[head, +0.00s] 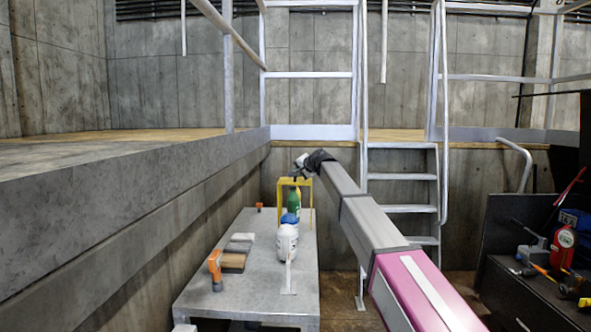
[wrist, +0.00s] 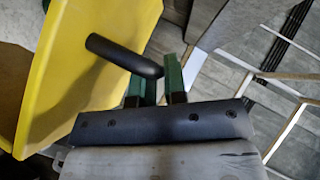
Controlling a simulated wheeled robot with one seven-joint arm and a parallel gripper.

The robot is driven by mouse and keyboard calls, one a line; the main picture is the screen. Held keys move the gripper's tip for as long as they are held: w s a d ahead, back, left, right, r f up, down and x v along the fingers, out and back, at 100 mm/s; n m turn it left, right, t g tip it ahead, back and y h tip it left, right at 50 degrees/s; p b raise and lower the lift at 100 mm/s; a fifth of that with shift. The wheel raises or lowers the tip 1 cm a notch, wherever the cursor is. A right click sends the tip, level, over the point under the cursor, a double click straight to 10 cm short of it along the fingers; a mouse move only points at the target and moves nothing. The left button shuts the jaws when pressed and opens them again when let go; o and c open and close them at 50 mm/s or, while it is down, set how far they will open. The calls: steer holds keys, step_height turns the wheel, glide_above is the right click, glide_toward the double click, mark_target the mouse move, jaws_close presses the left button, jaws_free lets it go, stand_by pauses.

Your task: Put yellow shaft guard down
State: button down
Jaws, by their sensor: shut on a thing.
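The yellow shaft guard (head: 295,181) is at the far end of the grey metal table (head: 245,296), at the end of my arm. A green bottle stands in front of it. I cannot tell from this angle whether its lower edge touches the tabletop. In the wrist view the guard (wrist: 88,60) fills the left side, with a black bar handle (wrist: 115,50) sticking out. My gripper (wrist: 160,82) has its green fingers shut on the handle near its free end. In the head view my gripper (head: 298,171) is small and partly hidden by my arm.
On the table stand a green bottle (head: 294,205), a white bottle (head: 286,243), an orange tool (head: 215,268) and a brown-and-grey block (head: 234,258). Metal steps (head: 402,177) rise behind my arm. A dark bench (head: 525,290) with tools stands right.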

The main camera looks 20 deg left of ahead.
mark_target(298, 180)
steer(key=shift+w+f, duration=0.1)
steer(key=shift+w, duration=0.15)
steer(key=shift+f, duration=1.95)
steer(key=c, duration=1.2)
jaws_free()
steer(key=shift+f, duration=0.2)
steer(key=shift+o, duration=0.2)
steer(key=shift+r, duration=0.1)
steer(key=v, duration=1.2)
